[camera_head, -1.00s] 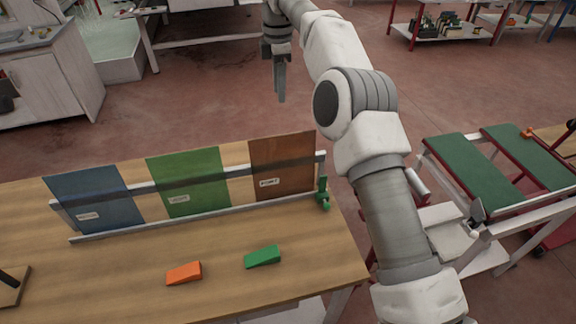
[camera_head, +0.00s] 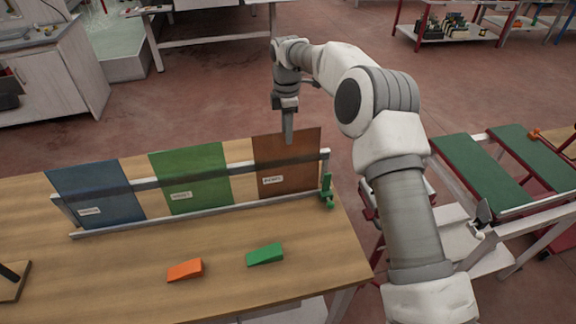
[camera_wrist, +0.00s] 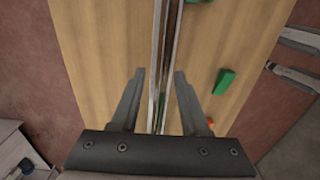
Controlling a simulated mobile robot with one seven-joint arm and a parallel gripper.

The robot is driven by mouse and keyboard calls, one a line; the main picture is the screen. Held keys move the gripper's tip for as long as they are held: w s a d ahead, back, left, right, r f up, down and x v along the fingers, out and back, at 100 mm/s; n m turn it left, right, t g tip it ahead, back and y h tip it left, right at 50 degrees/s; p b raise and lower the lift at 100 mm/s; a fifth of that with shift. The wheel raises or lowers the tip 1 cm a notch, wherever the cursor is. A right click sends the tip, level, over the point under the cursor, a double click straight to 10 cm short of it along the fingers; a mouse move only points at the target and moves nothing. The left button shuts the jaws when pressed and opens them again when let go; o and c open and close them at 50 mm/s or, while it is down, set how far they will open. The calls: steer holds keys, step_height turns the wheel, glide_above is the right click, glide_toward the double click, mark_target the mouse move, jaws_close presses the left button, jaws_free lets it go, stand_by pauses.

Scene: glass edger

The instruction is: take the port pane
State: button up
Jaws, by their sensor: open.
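The port pane (camera_head: 287,165) is a brown see-through sheet with a white label. It stands upright at the right end of the rack (camera_head: 330,155) on the wooden table. A green pane (camera_head: 195,180) and a blue pane (camera_head: 97,195) stand to its left in the same rack. My gripper (camera_head: 288,140) points down at the top edge of the port pane in the head view. In the wrist view my gripper (camera_wrist: 158,80) is open, with one finger on each side of the rack line and nothing held. Whether a finger touches the pane cannot be told.
An orange wedge (camera_head: 185,270) and a green wedge (camera_head: 265,255) lie on the table in front of the rack. A green clamp (camera_head: 327,192) sits at the rack's right end. A cart with green pads (camera_head: 478,172) stands to the right.

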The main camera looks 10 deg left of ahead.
steer(key=shift+f, duration=1.2)
jaws_close()
steer(key=shift+w+r, duration=0.1)
steer(key=shift+r, duration=0.15)
